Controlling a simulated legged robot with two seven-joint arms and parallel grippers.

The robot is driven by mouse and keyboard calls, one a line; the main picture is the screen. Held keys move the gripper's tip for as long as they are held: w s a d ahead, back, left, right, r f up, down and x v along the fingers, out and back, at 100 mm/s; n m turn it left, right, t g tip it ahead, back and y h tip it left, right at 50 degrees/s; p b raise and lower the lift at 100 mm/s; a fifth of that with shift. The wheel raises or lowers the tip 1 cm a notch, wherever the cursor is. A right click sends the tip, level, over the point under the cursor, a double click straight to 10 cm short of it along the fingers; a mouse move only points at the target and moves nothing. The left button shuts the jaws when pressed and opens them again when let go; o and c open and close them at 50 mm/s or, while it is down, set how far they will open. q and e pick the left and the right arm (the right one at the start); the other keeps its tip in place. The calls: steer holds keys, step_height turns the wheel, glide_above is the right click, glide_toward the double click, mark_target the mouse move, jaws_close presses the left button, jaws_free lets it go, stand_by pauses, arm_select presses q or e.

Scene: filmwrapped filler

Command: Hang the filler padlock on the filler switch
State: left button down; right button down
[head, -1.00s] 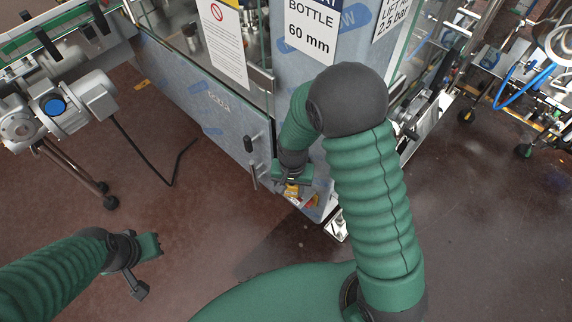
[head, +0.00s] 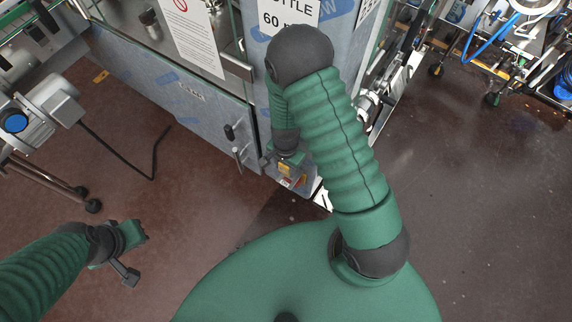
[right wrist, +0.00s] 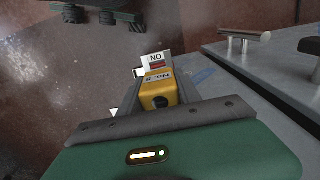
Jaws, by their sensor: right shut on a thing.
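A yellow padlock (right wrist: 158,92) with a dark round keyhole face is held between the fingers of my right gripper in the right wrist view. A white and red tag (right wrist: 156,60) reading "NO" shows just beyond it. In the head view my right gripper (head: 287,170) is low at the filler's front corner, with yellow and red patches beside it. I cannot make out the filler switch clearly, or whether the padlock touches it; the shackle is hidden. My left gripper (head: 137,254) is open and empty above the floor at lower left.
The filler's grey lower panel (head: 180,92) stands ahead, with a black handle (head: 230,133) left of my right gripper. A bar handle (right wrist: 245,38) shows in the right wrist view. A conveyor motor (head: 45,108) is at left.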

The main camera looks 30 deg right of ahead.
mark_target(287, 171)
steer(key=shift+s+d+f+b, duration=0.15)
steer(key=shift+f+b, duration=0.2)
steer(key=shift+f, duration=0.25)
steer(key=shift+s+a+f+b, duration=0.1)
steer(key=shift+f+b, duration=0.2)
steer(key=shift+f, duration=0.25)
steer(key=shift+d+f, duration=0.2)
steer(key=shift+f, duration=0.2)
steer(key=shift+w, duration=0.1)
steer(key=shift+a+r, duration=0.1)
steer(key=shift+a, duration=0.05)
steer(key=shift+f+b, duration=1.55)
steer(key=shift+f, duration=0.7)
